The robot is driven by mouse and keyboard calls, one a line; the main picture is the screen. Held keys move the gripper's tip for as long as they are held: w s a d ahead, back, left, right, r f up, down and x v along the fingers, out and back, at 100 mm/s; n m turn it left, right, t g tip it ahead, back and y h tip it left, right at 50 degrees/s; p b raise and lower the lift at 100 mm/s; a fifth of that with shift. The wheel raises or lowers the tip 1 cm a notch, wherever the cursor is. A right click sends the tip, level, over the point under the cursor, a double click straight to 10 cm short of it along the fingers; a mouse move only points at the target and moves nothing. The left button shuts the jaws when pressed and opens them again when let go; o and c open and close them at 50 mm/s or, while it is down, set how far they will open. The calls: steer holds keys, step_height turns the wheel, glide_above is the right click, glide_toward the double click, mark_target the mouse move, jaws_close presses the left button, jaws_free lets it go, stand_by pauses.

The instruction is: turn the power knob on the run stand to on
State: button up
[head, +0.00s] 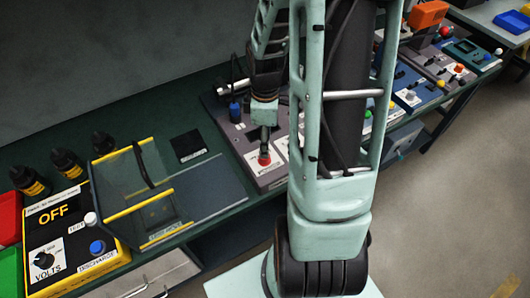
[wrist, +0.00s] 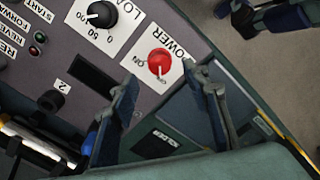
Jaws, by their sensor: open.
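The power knob (wrist: 160,61) is a round red knob on a white plate marked POWER, with ON printed beside it, in the wrist view. It also shows as a small red knob in the head view (head: 264,160). Its exact pointer direction is too small to read surely. It sits on the grey panel of the run stand (wrist: 135,40). My gripper (wrist: 160,76) is open and empty; its two fingers reach toward the knob, one on each side in the picture. Contact cannot be told. In the head view, my gripper (head: 264,137) points down just above the knob.
A black LOAD knob (wrist: 101,14) and several buttons share the panel. In the head view, a yellow-edged clear guard (head: 135,185) and a box reading OFF (head: 55,214) stand to the left. Further panels (head: 415,92) lie to the right, partly behind my arm.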

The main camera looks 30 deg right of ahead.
step_height(320, 180, down, 7)
steer(key=shift+r, duration=0.15)
stand_by(0.4)
steer(key=c, duration=1.2)
steer(key=shift+o, duration=0.2)
